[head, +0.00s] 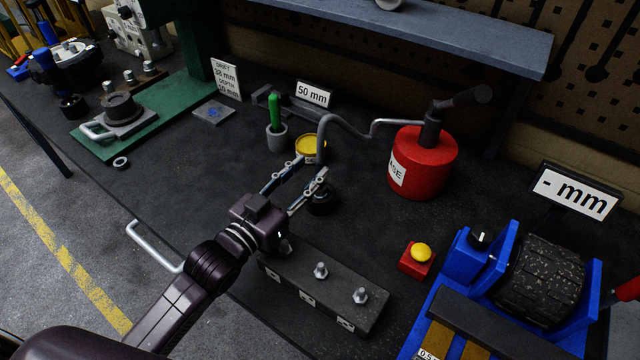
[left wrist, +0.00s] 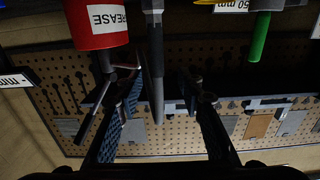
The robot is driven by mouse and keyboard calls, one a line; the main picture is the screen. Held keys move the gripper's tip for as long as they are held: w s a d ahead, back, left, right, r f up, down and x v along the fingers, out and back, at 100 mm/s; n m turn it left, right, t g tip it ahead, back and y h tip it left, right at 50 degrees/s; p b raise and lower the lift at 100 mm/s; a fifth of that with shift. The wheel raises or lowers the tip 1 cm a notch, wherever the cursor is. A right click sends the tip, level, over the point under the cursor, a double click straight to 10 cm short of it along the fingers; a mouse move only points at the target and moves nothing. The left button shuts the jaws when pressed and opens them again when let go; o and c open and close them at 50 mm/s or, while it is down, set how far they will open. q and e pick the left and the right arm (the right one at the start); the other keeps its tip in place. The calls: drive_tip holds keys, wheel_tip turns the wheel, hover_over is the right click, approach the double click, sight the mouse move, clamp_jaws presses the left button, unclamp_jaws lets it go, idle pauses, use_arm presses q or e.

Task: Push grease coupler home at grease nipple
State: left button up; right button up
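A grey grease hose (head: 324,128) runs from the red grease can (head: 424,165) and bends down near my left gripper (head: 312,167). In the left wrist view, a grey tapered rod, seemingly the grease coupler (left wrist: 155,70), hangs between my open fingers (left wrist: 165,98) with gaps on both sides. The coupler's lower end is hard to make out in the head view. A dark block (head: 335,312) at the front edge carries upright metal fittings, seemingly grease nipples (head: 320,271); another is at the right (head: 360,296). My left wrist partly covers the block's left end. My right gripper is not in view.
A yellow-topped tin (head: 308,146), a green-handled tool in a grey cup (head: 276,137) and a dark round part (head: 321,201) stand close to the left gripper. A red box with a yellow button (head: 417,259) and a blue roller stand (head: 467,259) are at the right.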

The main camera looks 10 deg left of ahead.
sight(317, 164)
use_arm(q)
drive_tip(key=p+x, duration=0.1)
drive_tip(key=x, duration=0.3)
drive_tip(key=shift+w+d, duration=0.1)
drive_tip(key=shift+d, duration=0.2)
clamp_jaws()
